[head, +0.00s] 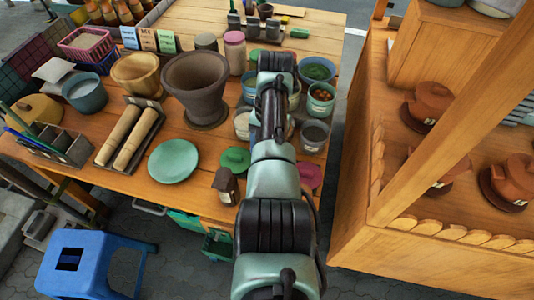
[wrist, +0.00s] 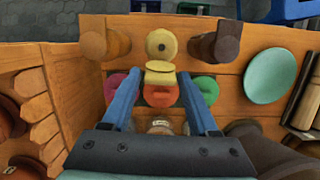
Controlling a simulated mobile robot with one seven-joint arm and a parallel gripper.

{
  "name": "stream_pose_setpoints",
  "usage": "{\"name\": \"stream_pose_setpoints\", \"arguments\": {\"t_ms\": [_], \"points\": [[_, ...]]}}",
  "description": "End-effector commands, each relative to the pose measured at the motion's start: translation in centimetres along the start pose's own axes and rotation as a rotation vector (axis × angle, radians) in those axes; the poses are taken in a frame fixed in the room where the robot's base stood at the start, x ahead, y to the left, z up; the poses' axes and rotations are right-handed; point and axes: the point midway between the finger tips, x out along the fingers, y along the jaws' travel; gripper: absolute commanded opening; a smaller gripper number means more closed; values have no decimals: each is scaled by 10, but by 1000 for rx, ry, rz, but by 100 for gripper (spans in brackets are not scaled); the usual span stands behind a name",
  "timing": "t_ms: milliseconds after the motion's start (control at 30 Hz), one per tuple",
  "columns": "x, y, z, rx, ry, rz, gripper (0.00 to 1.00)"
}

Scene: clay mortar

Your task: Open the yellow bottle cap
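The yellow bottle (wrist: 161,44) stands near the table's front edge in the wrist view. Its round top has a small dark spot in the middle, and a yellow block-like part shows just below it. I cannot tell where the cap ends and the body begins. My gripper (wrist: 160,75) is open. Its two blue fingers lie either side of the lower yellow part, with gaps and nothing held; the round top is just beyond the tips. In the head view my arm hides the yellow bottle and the gripper.
A brown bottle (wrist: 228,43) and a tan bottle (wrist: 92,45) flank the yellow one. Pink (wrist: 115,84), orange (wrist: 160,96) and green (wrist: 206,88) lids lie behind. A teal plate (head: 173,160) and large mortar (head: 197,85) stand left. A wooden stall (head: 400,240) is right.

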Motion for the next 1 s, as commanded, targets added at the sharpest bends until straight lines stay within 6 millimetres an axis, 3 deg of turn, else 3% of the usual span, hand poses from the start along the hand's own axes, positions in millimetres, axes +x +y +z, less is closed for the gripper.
{"name": "stream_pose_setpoints", "arguments": {"t_ms": [367,567,800,1000], "points": [[-9,0,-2,0,6,-2,60],[-45,0,-2,0,9,-3,60],[-103,0,0,1,5,-2,60],[-127,0,0,0,3,-1,60]]}}
